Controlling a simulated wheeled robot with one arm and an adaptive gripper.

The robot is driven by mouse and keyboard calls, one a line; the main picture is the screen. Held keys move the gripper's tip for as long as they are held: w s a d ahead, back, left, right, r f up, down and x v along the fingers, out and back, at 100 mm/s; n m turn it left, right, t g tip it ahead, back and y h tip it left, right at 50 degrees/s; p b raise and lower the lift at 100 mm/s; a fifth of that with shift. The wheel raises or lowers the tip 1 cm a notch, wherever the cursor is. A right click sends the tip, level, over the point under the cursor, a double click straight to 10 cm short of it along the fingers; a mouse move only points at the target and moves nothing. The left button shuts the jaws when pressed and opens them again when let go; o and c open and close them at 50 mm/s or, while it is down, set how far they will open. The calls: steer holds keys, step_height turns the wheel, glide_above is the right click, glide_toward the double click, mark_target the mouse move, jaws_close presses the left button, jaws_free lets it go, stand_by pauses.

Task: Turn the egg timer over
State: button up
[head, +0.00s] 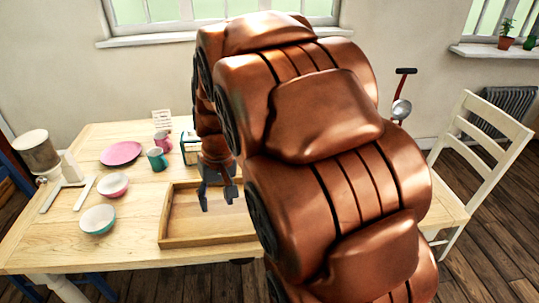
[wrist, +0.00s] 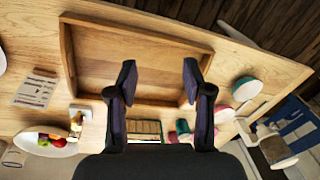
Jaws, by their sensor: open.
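A small upright item with a pale square top and a yellowish middle, likely the egg timer (wrist: 80,113), stands in the wrist view beside a bowl of fruit; its details are too small to be sure. I cannot see it in the head view, where my arm covers much of the table. My gripper (wrist: 158,85) is open and empty, its fingers spread over the wooden tray (wrist: 130,30). In the head view my gripper (head: 219,197) points down above the tray (head: 170,215). The likely timer is apart from the fingers, to their left in the wrist view.
A fruit bowl (wrist: 50,148) and a printed card (wrist: 36,88) lie near the likely timer. A box (wrist: 143,127), mugs (head: 157,159), bowls (head: 98,220) and a pink plate (head: 121,153) stand on the table. The tray looks empty.

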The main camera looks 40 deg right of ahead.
steer(key=w+d+f+m+t+h+b, duration=0.1)
steer(key=w+d+f, duration=0.3)
steer(key=d, duration=0.8)
steer(key=w+d+f+m+t+b, duration=0.1)
steer(key=w+d+f+m+t, duration=0.1)
steer(key=w+d, duration=0.65)
steer(key=w+d+f+m+t+h+b, duration=0.1)
steer(key=w+d+f, duration=0.15)
steer(key=d, duration=1.15)
steer(key=shift+p+x, duration=0.95)
steer(key=shift+x, duration=2.8)
steer(key=shift+s+f, duration=0.1)
steer(key=shift+c, duration=0.3)
jaws_close()
steer(key=shift+d, duration=0.1)
